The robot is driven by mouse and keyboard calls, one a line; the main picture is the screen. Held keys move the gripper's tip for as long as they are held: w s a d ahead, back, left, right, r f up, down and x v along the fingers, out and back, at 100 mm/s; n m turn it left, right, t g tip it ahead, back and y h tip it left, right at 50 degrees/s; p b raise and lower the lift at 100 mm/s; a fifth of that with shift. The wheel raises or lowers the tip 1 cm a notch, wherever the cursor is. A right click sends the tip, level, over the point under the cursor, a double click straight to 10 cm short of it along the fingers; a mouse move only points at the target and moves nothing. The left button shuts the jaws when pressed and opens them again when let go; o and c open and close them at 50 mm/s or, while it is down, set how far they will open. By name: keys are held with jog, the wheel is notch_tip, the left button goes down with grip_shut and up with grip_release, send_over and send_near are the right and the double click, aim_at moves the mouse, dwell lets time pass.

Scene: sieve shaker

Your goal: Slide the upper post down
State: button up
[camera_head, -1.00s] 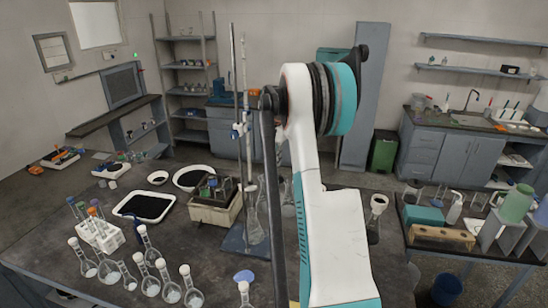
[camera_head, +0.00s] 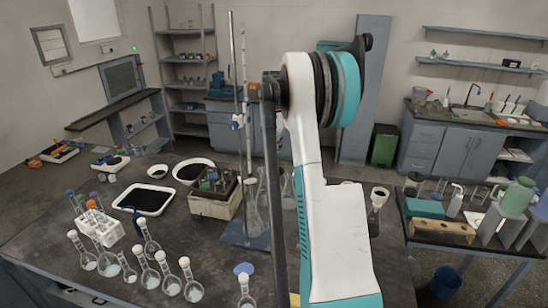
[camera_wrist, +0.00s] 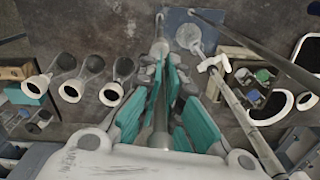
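A stand with a tall thin upright post (camera_head: 233,60) rises from a blue base plate (camera_head: 237,235); the plate also shows at the top of the wrist view (camera_wrist: 190,14). A blue and white clamp (camera_head: 238,122) sits partway up, beside a slender glass tube (camera_head: 244,60). In the wrist view the dark post (camera_wrist: 260,50) slants to the right, apart from my fingers, with the tube (camera_wrist: 238,105) below it. My gripper (camera_wrist: 165,65) has teal pads close together, with a narrow pale shape between them; a grip cannot be told. My arm hides the gripper in the head view.
Several flasks (camera_head: 145,245) and a white tube rack (camera_head: 100,227) stand at the front left. A crate (camera_head: 210,200) and trays (camera_head: 145,198) lie left of the stand. More flasks (camera_wrist: 113,85) stand left of my gripper.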

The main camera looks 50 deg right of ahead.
notch_tip(320, 180, up, 9)
jog(key=shift+f, duration=0.2)
dwell(0.3)
